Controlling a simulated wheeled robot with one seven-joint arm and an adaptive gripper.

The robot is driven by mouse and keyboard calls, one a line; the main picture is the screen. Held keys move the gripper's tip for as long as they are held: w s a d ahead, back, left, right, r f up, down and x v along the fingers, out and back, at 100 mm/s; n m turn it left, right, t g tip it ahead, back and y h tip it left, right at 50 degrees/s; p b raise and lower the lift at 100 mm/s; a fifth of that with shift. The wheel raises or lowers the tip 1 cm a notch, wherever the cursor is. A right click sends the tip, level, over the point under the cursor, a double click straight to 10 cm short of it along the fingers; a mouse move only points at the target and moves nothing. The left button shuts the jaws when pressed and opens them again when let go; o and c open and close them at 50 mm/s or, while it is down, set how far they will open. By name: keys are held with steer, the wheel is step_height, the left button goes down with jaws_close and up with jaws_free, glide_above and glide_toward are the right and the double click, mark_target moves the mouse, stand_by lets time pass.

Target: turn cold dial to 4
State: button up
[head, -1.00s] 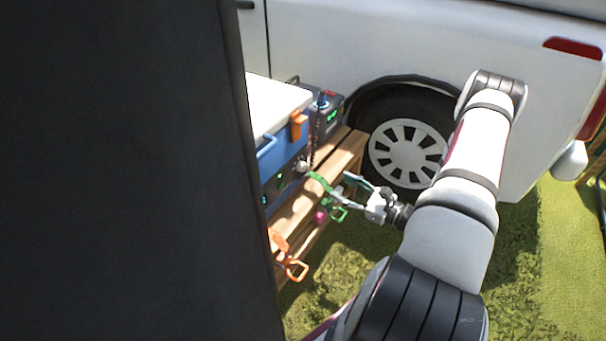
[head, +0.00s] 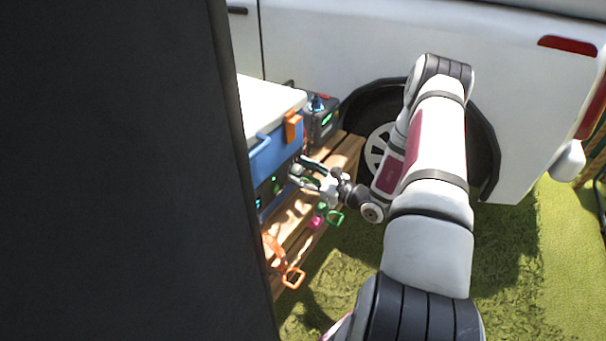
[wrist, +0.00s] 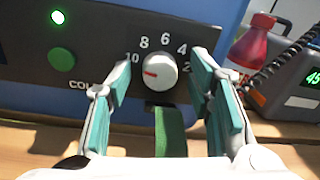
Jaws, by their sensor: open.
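The white cold dial (wrist: 160,72) is on the black front panel (wrist: 100,35) of a blue cooler, with numbers 2 to 10 around it. Its red mark points left, at or just below the 10. My gripper (wrist: 160,62) is open, its teal-lined fingers to the left and right of the dial. I cannot tell whether either touches it. The left finger partly covers the label below the 10. In the head view my gripper (head: 306,173) is at the front of the blue cooler (head: 275,157), and the dial is hard to make out there.
A green strip (wrist: 170,130) lies below the dial between the fingers. A green button (wrist: 61,59) and a lit green lamp (wrist: 58,17) are at the left. A red bottle (wrist: 250,45) and a grey device (wrist: 290,85) stand at the right. The wooden bench (head: 345,155) bears the cooler.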

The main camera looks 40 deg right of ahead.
jaws_close()
